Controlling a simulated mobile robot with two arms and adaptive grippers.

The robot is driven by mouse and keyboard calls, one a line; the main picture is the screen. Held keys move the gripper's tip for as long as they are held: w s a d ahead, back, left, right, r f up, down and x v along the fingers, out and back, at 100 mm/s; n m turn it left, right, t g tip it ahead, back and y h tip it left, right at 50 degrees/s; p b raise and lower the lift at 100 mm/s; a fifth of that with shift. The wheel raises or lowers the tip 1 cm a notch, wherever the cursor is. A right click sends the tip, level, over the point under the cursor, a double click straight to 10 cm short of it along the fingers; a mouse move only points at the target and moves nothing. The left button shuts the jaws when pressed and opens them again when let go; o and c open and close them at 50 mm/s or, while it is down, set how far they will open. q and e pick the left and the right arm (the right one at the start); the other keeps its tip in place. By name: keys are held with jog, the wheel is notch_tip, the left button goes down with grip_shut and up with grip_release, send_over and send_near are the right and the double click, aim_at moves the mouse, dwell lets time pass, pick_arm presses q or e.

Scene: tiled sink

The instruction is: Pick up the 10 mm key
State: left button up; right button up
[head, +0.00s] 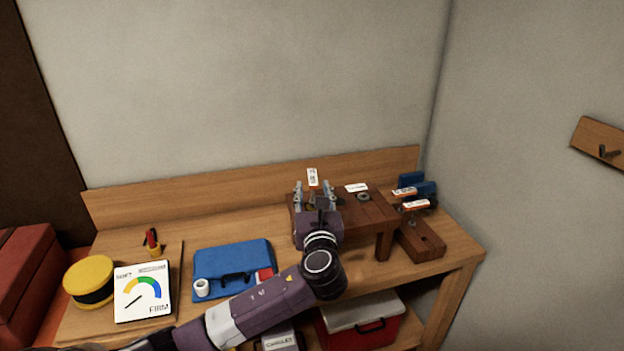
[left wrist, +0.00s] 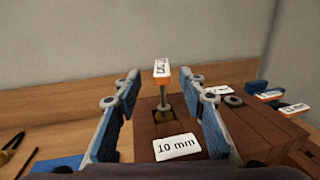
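A key with an orange-edged white tag (head: 312,177) stands upright at the wooden stand (head: 375,212). In the left wrist view its tag (left wrist: 162,70) tops a thin shaft that goes down to a brass-coloured hole. The tag's print is too small to read, but a white label (left wrist: 177,147) on the wood in front reads "10 mm". My left gripper (head: 314,192) is open, with its blue-padded fingers (left wrist: 163,105) on either side of the key's shaft. Gaps show between both pads and the shaft. My right gripper is not in view.
A grey ring (head: 363,197) and another white label (head: 356,187) are on the stand. Other tagged keys (head: 416,204) stand at a lower wooden block (head: 422,242) to the right. A blue case (head: 232,262), a gauge card (head: 142,291) and a yellow-black reel (head: 90,281) occupy the bench's left.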

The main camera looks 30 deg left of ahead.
aim_at(312, 169)
pick_arm(q)
jog(key=shift+w+a+r+p, duration=0.3)
jog(key=shift+w+a+p, duration=0.15)
jog(key=shift+w, duration=0.3)
jog(key=x, duration=0.2)
jog(key=p+x, duration=0.1)
jog(key=x, duration=0.1)
jog(key=shift+f, duration=0.25)
jog(key=shift+w, duration=0.15)
jog(key=c, duration=0.8)
grip_shut()
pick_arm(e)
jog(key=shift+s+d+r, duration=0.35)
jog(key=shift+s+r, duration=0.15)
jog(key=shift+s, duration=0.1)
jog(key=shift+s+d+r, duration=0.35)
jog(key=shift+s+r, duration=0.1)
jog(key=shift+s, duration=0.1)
